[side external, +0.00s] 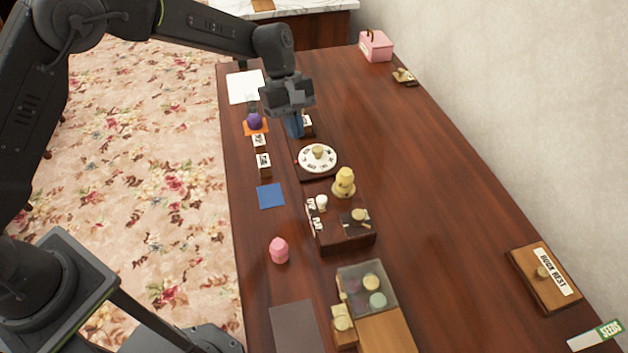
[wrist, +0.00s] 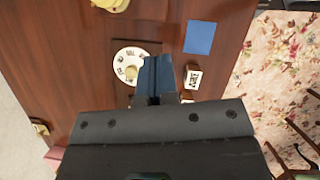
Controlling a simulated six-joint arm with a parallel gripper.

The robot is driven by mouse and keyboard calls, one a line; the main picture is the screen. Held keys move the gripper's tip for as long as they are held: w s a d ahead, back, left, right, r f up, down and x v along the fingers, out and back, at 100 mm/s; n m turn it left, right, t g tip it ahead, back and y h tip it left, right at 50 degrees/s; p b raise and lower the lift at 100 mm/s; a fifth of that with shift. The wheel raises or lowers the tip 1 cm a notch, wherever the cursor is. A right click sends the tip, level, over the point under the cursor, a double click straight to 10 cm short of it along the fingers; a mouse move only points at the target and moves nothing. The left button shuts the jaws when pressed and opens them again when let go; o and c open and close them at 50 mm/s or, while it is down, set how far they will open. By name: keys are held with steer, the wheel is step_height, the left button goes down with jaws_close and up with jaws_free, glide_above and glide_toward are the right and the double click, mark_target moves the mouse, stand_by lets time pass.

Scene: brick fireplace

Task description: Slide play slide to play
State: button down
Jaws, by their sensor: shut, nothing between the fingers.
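My gripper (side external: 294,128), with blue fingers, is shut and empty over the far part of the table, just behind a round white dial (side external: 317,157) with a central knob. In the wrist view the shut fingers (wrist: 152,75) overlap the dial's right edge. A white label (side external: 307,121) shows partly behind the fingers. A dark box (side external: 345,238) nearer the camera carries a white knob (side external: 321,203) and small white labels on its left side. Label blocks (side external: 263,161) stand left of the dial. The lettering is too small to tell which part is the play slide.
A purple item on an orange square (side external: 256,127), a blue square (side external: 271,196) and a pink piece (side external: 279,250) lie along the left edge. A yellow figure (side external: 344,182) stands behind the dark box. A clear-topped box (side external: 366,285) is in front. The table's right middle is clear.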

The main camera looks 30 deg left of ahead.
steer(key=shift+f, duration=0.25)
glide_above(314, 198)
steer(key=w+a, duration=0.2)
steer(key=a, duration=0.2)
steer(key=f, duration=0.9)
steer(key=shift+d, duration=0.25)
steer(key=d, duration=0.1)
steer(key=s+d, duration=0.1)
steer(key=shift+s+d, duration=0.25)
steer(key=shift+d, duration=0.15)
steer(key=shift+s+d, duration=0.2)
steer(key=shift+d, duration=0.15)
